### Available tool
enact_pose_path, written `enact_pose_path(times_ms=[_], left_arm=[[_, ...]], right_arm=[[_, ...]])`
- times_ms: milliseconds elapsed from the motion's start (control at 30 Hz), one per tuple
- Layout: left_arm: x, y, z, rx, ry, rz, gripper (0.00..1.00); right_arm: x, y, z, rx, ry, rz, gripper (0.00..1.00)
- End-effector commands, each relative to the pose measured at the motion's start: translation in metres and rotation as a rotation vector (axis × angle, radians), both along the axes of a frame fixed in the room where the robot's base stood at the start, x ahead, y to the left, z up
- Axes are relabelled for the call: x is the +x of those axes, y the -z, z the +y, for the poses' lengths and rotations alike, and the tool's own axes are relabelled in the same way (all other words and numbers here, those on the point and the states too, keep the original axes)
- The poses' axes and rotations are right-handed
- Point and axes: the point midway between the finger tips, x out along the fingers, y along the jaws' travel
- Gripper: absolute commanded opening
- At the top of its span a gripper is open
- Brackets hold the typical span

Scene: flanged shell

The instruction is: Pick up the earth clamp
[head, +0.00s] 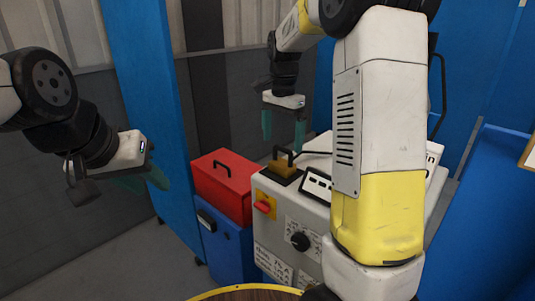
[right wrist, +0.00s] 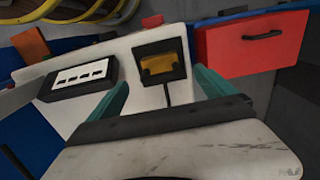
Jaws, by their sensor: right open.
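What looks like the earth clamp, a brass-yellow block (head: 282,167), sits on a black pad on top of the pale grey machine (head: 262,210). In the right wrist view the block (right wrist: 160,69) lies beyond and between my open teal fingers, with a thin dark rod or cable below it. My right gripper (head: 283,130) is open and empty, pointing down above the machine top, apart from the block. My left gripper (head: 145,181) is open and empty at the left, away from the machine.
A red toolbox (head: 220,186) on a blue cabinet (head: 228,245) stands left of the machine. A black panel with white switches (right wrist: 84,77) is beside the block. A black handle bar rises near the block. A round wooden top (head: 245,293) is in front.

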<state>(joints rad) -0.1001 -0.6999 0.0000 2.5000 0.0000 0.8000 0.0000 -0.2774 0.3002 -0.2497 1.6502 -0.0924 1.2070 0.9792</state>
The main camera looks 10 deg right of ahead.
Motion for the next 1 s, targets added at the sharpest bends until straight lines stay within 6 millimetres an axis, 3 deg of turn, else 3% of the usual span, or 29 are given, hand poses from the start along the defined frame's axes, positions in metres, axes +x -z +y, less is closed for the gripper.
enact_pose_path(times_ms=[600, 867, 900, 1000], left_arm=[[0.0, 0.0, 0.0, 0.0, 0.0, 0.0, 0.36], [0.0, 0.0, 0.0, 0.0, 0.0, 0.0, 0.36], [0.0, 0.0, 0.0, 0.0, 0.0, 0.0, 0.36], [0.0, 0.0, 0.0, 0.0, 0.0, 0.0, 0.36]], right_arm=[[0.004, 0.074, -0.004, -0.001, 0.001, 0.003, 0.95], [0.004, 0.078, -0.004, -0.001, 0.001, 0.001, 0.95], [0.004, 0.077, -0.004, -0.001, 0.001, 0.001, 0.93], [0.004, 0.077, -0.004, -0.001, 0.001, 0.001, 0.73]])
